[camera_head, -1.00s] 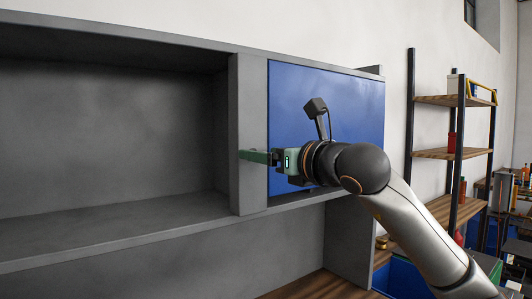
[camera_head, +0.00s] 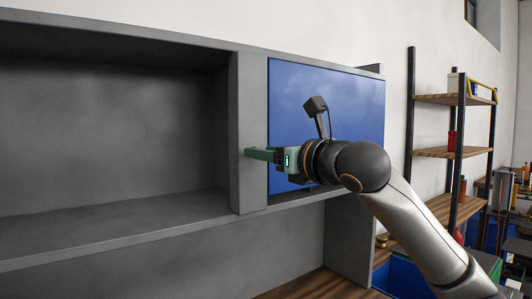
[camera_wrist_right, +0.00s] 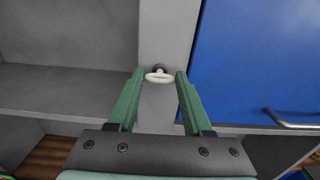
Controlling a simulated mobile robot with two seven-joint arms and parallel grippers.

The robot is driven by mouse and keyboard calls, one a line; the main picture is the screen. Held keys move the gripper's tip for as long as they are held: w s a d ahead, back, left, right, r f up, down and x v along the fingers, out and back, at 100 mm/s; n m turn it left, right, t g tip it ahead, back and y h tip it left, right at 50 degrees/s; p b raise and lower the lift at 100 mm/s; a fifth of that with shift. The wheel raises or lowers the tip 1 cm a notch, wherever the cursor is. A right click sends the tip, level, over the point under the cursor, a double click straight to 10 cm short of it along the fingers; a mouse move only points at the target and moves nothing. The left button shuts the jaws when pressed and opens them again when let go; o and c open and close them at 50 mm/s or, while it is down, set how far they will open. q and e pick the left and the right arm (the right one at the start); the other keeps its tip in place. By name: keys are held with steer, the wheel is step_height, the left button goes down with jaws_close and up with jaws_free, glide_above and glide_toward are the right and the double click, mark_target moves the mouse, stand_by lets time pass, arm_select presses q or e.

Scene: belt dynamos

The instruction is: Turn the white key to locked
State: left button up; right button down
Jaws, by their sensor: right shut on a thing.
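The white key (camera_wrist_right: 158,77) sticks out of a dark round lock (camera_wrist_right: 159,67) in the grey upright panel (camera_wrist_right: 168,35). Its ring-shaped bow looks wide from side to side in the right wrist view. My right gripper (camera_wrist_right: 158,78) is shut on the key, with one green finger on each side of the bow. In the head view my right gripper (camera_head: 249,153) reaches the grey upright, and its fingers hide the key. I cannot read any locked or unlocked mark. My left gripper is not in view.
A blue door (camera_head: 350,105) is flush right of the upright; its metal handle (camera_wrist_right: 292,123) shows in the wrist view. An open grey compartment (camera_head: 110,130) lies to the left. A shelf rack (camera_head: 452,153) stands at the far right.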

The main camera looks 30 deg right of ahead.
steer(key=shift+n, duration=0.3)
steer(key=n, duration=0.8)
steer(key=n+b, duration=0.1)
steer(key=n, duration=0.8)
steer(key=shift+a+f, duration=0.1)
steer(key=shift+a, duration=0.1)
stand_by(0.4)
steer(key=shift+c, duration=1.6)
jaws_free()
steer(key=shift+s, duration=0.1)
